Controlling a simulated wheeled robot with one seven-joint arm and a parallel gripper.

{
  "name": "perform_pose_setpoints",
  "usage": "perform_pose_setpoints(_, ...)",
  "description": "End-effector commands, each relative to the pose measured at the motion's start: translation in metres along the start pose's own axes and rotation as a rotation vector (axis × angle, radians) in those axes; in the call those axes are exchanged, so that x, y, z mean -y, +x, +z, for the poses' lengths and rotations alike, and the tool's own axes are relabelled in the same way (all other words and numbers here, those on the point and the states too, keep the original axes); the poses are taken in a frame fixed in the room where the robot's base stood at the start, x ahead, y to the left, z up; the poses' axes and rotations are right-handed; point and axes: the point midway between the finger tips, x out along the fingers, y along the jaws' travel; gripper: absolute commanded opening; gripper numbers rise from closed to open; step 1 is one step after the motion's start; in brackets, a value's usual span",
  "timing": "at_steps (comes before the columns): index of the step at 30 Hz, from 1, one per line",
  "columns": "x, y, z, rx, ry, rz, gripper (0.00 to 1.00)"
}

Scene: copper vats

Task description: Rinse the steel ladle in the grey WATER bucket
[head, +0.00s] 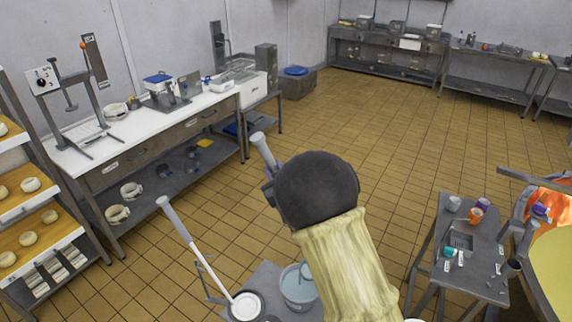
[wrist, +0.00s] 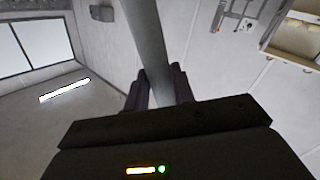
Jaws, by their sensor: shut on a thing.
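My gripper (wrist: 160,88) is shut on a grey round shaft, the handle of the steel ladle (wrist: 149,40), in the wrist view. In the head view the handle's top end (head: 262,148) sticks up past my gripper (head: 269,180), tilted. My dark wrist and pale sleeved arm hide most of the gripper and the ladle's lower part. A grey bucket (head: 298,299) with bluish liquid stands below, partly behind my arm. Something small shows at its right rim; I cannot tell whether it is the ladle's bowl.
A second long pale-handled tool (head: 195,247) leans up from a round white-and-dark container (head: 247,306) left of the bucket. A small grey table (head: 470,270) with cups stands right, beside a copper vat (head: 550,245). A long workbench (head: 150,128) runs left. The tiled floor between is clear.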

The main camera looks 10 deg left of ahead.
Motion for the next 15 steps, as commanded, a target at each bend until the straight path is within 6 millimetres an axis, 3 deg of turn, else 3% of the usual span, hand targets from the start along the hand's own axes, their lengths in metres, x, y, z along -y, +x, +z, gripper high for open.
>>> perform_pose_setpoints(15, 0.060, 0.000, -0.012, -0.002, -0.112, -0.001, 0.00)
